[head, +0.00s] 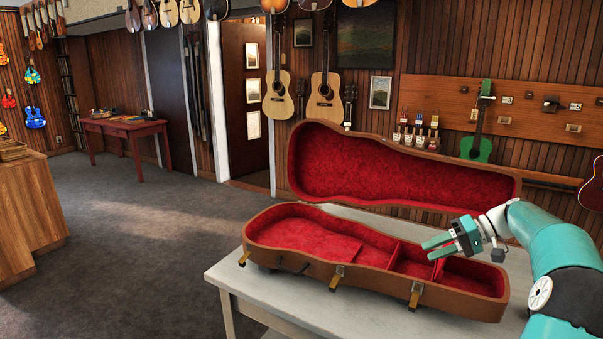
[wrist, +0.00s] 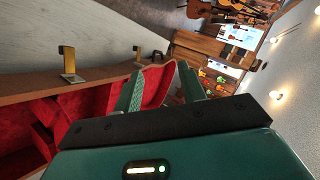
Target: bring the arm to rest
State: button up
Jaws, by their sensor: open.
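My gripper (head: 436,247) is open and empty, held level over the right part of an open ukulele case (head: 290,258). In the wrist view my two green fingers (wrist: 163,90) stand apart with nothing between them. My teal arm comes in from the right edge of the head view. The case is brown outside with red plush lining, and its lid is raised at the back. The case's inside looks empty, with red dividers near the right end. Brass latches hang open along its front; one shows in the wrist view (wrist: 68,62).
The case lies on a pale table (head: 225,275), whose bare left and front edge is clear. A wooden counter (head: 28,215) stands at the far left and a red desk (head: 125,128) at the back. Guitars and a green ukulele (head: 477,148) hang on the wall behind. The grey floor between is free.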

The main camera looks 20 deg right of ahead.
jog(key=s+a+r+g+h, duration=0.1)
jog(key=a+g+h, duration=0.15)
jog(key=a, duration=1.05)
jog(key=s+a+r+g+h, duration=0.15)
jog(key=a+h, duration=0.25)
jog(key=a, duration=0.9)
jog(key=s+a+f+t+h, duration=0.1)
jog(key=s+a+t+h, duration=0.1)
jog(key=s+a, duration=0.4)
jog(key=s+a+f+n+t+h, duration=0.1)
jog(key=s+a+f+t+h, duration=0.1)
jog(key=s+a, duration=0.4)
jog(key=s, duration=0.5)
jog(key=shift+s, duration=0.3)
